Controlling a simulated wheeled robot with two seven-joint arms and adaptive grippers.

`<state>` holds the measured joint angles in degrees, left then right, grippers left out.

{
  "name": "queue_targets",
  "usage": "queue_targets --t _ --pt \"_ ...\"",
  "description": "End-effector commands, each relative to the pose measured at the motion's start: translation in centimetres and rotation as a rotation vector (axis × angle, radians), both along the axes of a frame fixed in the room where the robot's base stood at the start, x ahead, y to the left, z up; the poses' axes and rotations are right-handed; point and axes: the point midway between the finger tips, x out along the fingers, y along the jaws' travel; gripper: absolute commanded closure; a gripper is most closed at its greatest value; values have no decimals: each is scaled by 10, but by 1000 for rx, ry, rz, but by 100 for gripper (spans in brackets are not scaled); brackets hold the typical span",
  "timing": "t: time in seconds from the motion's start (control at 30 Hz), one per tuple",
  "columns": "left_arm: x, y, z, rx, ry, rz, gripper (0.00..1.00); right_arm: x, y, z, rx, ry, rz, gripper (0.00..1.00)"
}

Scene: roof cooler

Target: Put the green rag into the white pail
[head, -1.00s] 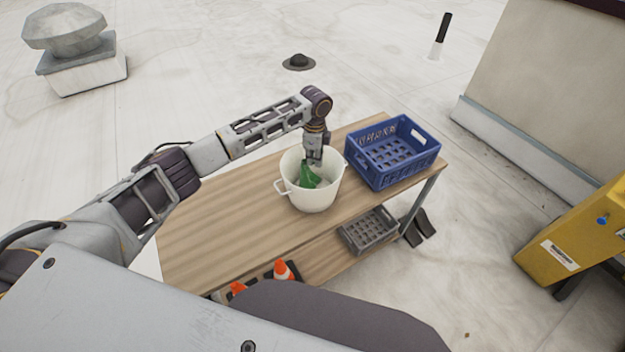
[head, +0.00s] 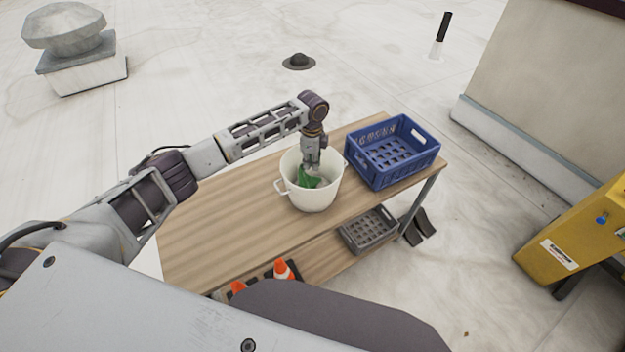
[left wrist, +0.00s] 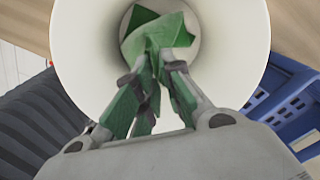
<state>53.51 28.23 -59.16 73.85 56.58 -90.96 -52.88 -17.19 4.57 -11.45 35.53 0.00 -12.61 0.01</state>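The white pail (head: 315,198) stands upright on the wooden table. My left gripper (head: 312,172) points down inside its mouth. The green rag (head: 307,179) is in the pail's opening, below the rim, at the fingertips. In the left wrist view, the two fingers (left wrist: 165,62) come together on the rag (left wrist: 158,36), and green folds hang around both fingers. Behind it show the inside wall of the pail (left wrist: 232,35) and its round bottom. Whether the rag touches the bottom is hard to tell. My right gripper is not in view.
A blue crate (head: 378,182) stands on the table (head: 225,215) just right of the pail. A grey crate (head: 345,243) and orange cones (head: 282,269) are on the lower shelf. The table left of the pail is clear beneath my left arm.

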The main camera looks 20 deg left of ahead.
Motion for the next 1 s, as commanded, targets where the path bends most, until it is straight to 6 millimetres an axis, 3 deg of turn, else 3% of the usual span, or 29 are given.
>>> queue_targets --t 0.1,0.3,0.53,0.77,1.0 --pt "0 0 0 0 0 0 73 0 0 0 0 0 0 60" --pt "0 0 0 0 0 0 73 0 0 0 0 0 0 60" --pt "0 0 0 0 0 0 46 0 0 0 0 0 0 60" --pt "0 0 0 0 0 0 44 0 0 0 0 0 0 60" --pt "0 0 0 0 0 0 14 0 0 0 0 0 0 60"
